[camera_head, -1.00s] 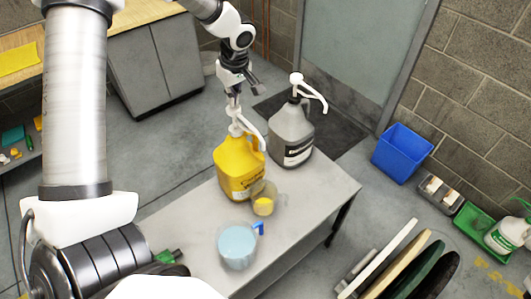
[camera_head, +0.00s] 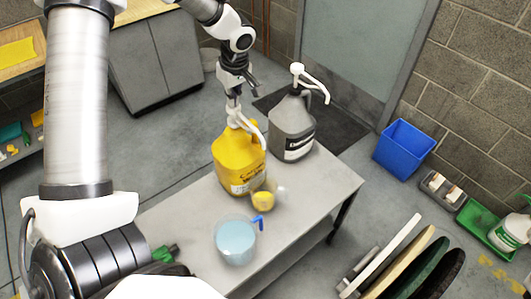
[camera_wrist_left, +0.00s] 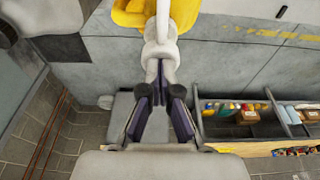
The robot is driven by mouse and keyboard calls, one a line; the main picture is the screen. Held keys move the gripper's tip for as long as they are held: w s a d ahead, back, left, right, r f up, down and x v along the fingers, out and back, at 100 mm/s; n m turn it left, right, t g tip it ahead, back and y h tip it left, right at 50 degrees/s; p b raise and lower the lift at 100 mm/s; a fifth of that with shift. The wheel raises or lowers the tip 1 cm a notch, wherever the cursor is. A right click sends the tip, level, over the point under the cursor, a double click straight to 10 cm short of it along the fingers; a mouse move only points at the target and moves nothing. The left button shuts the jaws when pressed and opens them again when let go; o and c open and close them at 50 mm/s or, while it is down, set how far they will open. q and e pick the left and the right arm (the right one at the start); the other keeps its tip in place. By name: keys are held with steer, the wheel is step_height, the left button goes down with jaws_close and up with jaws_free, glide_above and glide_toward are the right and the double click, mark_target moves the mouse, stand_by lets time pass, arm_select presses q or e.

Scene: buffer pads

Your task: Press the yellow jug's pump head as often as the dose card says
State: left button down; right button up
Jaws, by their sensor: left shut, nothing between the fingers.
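The yellow jug (camera_head: 240,165) stands upright on the grey table (camera_head: 325,185), with a white pump head (camera_head: 246,122) and down-curved spout on top. My left gripper (camera_head: 234,100) is above the pump head, pointing down, its fingers shut and empty. In the left wrist view the shut fingers (camera_wrist_left: 160,88) meet the white pump head (camera_wrist_left: 160,52); they look in contact, over the yellow jug (camera_wrist_left: 185,12). A clear cup with yellow content (camera_head: 263,201) is below the spout. I cannot make out a dose card. My right gripper is not in view.
A grey jug (camera_head: 291,128) with a white pump stands right of the yellow one. A clear blue-tinted pitcher (camera_head: 236,240) is on the table's near part.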

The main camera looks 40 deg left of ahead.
arm_select(q)
steer(key=shift+r+p, duration=1.6)
steer(key=shift+r, duration=0.85)
steer(key=shift+f, duration=0.2)
steer(key=shift+f+b, duration=2.2)
steer(key=shift+f, duration=0.1)
steer(key=shift+r+p, duration=1.6)
steer(key=shift+r, duration=0.85)
steer(key=shift+f, duration=0.1)
